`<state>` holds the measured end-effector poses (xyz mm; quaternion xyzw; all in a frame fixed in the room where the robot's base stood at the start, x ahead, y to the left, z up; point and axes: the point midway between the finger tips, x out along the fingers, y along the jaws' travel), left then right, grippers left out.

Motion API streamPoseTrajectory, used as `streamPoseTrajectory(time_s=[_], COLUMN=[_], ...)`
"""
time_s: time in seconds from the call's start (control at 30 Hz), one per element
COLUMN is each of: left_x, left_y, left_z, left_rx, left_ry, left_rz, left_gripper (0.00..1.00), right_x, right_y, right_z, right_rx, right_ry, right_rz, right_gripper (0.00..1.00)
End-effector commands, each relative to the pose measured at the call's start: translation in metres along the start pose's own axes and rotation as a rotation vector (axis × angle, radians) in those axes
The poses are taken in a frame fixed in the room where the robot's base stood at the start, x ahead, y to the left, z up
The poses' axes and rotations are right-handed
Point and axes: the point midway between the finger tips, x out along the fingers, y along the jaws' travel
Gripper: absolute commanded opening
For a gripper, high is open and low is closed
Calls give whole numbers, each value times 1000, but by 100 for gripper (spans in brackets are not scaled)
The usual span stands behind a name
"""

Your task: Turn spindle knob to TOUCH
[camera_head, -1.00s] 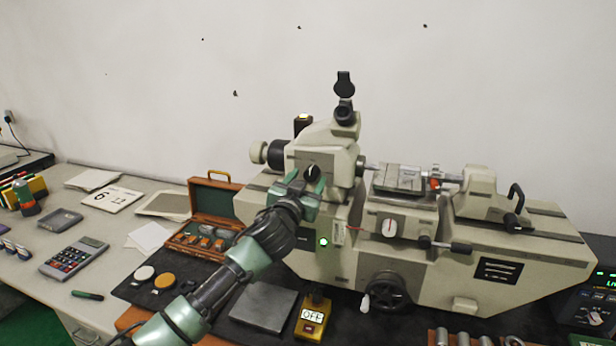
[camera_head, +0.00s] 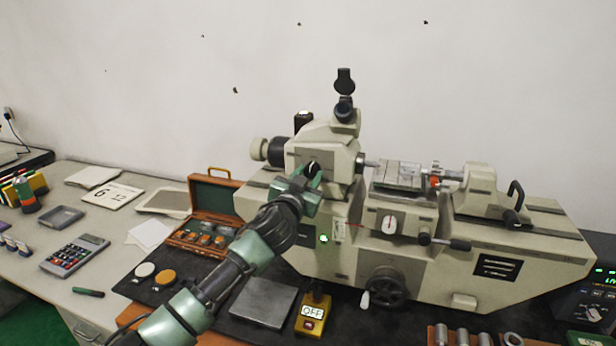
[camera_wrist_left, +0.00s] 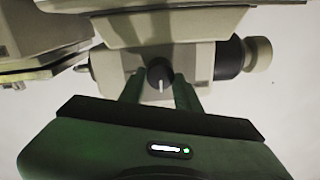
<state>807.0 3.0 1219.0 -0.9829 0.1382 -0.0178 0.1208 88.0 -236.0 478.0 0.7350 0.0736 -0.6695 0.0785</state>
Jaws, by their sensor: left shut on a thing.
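The spindle knob (camera_wrist_left: 159,75) is a small dark round knob with a white pointer line, on the front of the pale machine's headstock (camera_head: 335,158). In the left wrist view its line points toward the bottom of the picture. My left gripper (camera_head: 312,176) is shut on the knob, with green fingers on either side of it; it also shows in the left wrist view (camera_wrist_left: 158,88). The knob is mostly hidden by the fingers in the head view. No TOUCH marking is readable. My right gripper is not in view.
A handwheel (camera_head: 385,288) sits low on the machine's front. A yellow box marked OFF (camera_head: 313,312), a dark flat plate (camera_head: 263,302) and an open wooden case (camera_head: 213,205) stand around my left arm. A calculator (camera_head: 75,254) lies at left.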

Motion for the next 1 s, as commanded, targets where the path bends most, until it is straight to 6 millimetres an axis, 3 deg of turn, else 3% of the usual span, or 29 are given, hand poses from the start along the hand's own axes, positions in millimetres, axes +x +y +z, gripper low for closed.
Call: streamPoseTrajectory(time_s=[0.27, 1.0], left_x=[0, 0], left_y=[1, 2], left_z=[0, 2], left_rx=[177, 880], left_ry=[6, 27], left_rz=[-1, -5], left_gripper=[0, 0], right_x=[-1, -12], right_y=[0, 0], right_z=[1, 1], right_rx=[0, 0], right_ry=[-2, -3], right_rz=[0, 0], right_gripper=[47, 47])
